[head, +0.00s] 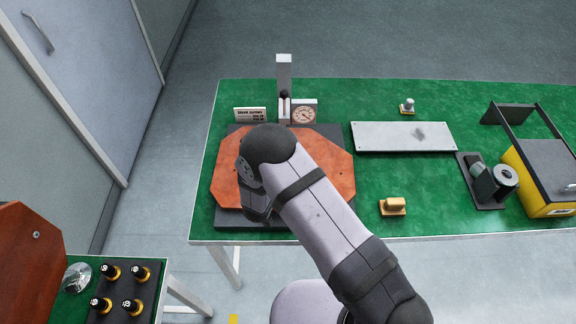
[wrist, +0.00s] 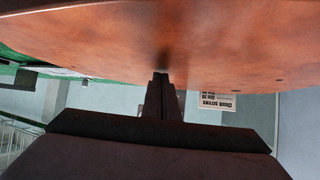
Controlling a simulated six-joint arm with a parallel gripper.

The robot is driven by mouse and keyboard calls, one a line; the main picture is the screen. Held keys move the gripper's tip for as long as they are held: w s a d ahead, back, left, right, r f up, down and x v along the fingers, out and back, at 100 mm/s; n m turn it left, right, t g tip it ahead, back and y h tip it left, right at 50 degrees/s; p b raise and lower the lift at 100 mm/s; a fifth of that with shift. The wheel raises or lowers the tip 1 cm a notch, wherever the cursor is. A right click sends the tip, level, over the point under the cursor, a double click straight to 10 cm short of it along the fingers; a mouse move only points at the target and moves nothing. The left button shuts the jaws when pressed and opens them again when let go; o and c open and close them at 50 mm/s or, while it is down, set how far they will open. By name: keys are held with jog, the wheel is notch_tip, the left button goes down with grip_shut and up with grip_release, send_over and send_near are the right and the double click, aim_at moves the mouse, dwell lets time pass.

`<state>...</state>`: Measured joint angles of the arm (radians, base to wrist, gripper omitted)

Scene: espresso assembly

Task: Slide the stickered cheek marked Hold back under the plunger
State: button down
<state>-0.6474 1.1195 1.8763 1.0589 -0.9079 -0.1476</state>
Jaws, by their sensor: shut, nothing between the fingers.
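An orange-brown eight-sided wooden cheek (head: 325,165) lies flat on a dark base plate (head: 250,222) at the left of the green table. No Hold sticker is visible; my arm covers part of the cheek. A plunger stand (head: 284,75) with a dial gauge (head: 304,114) rises at the cheek's far edge. In the wrist view the cheek (wrist: 240,40) fills the top, and my gripper (wrist: 161,77) is shut and empty, its tips close to the cheek's surface. I cannot tell whether they touch it. The head view hides the fingertips behind my wrist.
A "Cheek screws" card (head: 250,114) stands left of the plunger stand. To the right are a grey metal plate (head: 404,137), a small brass block (head: 393,206), a dark fixture (head: 490,185) and a yellow machine (head: 543,175). A darker wooden panel (head: 28,265) stands bottom left.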

jog(key=shift+s+d+f, duration=0.15)
jog(key=shift+s+f, duration=0.2)
jog(key=shift+f, duration=0.15)
jog(key=shift+w+r+p, duration=0.2)
jog(key=shift+r+p, duration=0.4)
jog(key=shift+r, duration=0.1)
jog(key=shift+r+p, duration=0.35)
jog(key=shift+p, duration=0.05)
jog(key=s+a+b, duration=0.3)
jog(key=s+a, duration=0.1)
jog(key=s, duration=0.8)
jog(key=s+a+b, duration=0.4)
jog(key=s, duration=0.7)
jog(key=shift+s, duration=0.4)
jog(key=shift+w, duration=0.1)
